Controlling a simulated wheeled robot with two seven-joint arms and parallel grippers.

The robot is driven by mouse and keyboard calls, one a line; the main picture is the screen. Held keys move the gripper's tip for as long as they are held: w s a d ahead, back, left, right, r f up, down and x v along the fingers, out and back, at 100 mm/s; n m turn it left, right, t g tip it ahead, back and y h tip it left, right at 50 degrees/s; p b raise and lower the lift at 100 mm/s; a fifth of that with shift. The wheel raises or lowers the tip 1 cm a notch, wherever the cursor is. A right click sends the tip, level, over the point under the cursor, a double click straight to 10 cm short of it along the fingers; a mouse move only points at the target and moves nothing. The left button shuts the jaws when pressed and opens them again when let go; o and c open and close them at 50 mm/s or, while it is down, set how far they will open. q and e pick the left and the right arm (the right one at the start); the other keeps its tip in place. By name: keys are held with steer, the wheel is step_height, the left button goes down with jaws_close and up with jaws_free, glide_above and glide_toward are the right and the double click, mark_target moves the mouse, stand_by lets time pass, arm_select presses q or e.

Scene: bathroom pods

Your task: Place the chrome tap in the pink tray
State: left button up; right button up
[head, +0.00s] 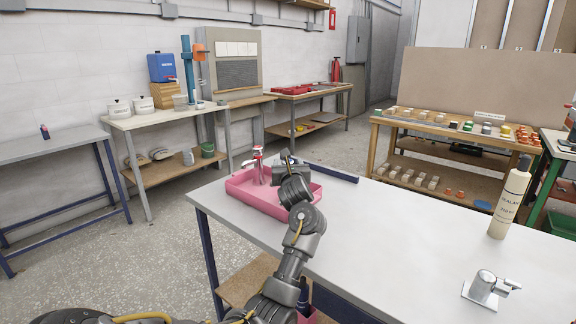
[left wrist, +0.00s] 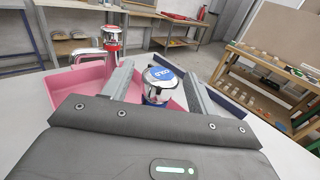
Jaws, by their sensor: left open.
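The pink tray (head: 262,206) lies on the white table under my left gripper. A chrome tap with a red band (head: 258,168) stands in its far left part; it also shows in the left wrist view (left wrist: 111,40). In the left wrist view a chrome tap with a blue cap (left wrist: 160,86) sits between the open fingers of my left gripper (head: 284,160), with the tray around it; the gripper hides it in the head view. Another chrome tap, plain, with a square base (head: 483,288), stands on the table at the right. My right gripper is not in view.
A sealant bottle (head: 510,202) stands on the table's right side. A dark blue strip (head: 331,172) lies along the back edge behind the tray. The table's middle (head: 390,230) is clear. Shelves with small parts (head: 455,130) stand behind.

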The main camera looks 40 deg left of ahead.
arm_select(q)
steer(key=shift+r, duration=0.15)
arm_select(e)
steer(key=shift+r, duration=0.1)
arm_select(q)
steer(key=shift+s+d, duration=0.1)
steer(key=shift+d, duration=0.05)
steer(key=v, duration=1.1)
steer(key=shift+s+d, duration=0.2)
steer(key=shift+d, duration=0.05)
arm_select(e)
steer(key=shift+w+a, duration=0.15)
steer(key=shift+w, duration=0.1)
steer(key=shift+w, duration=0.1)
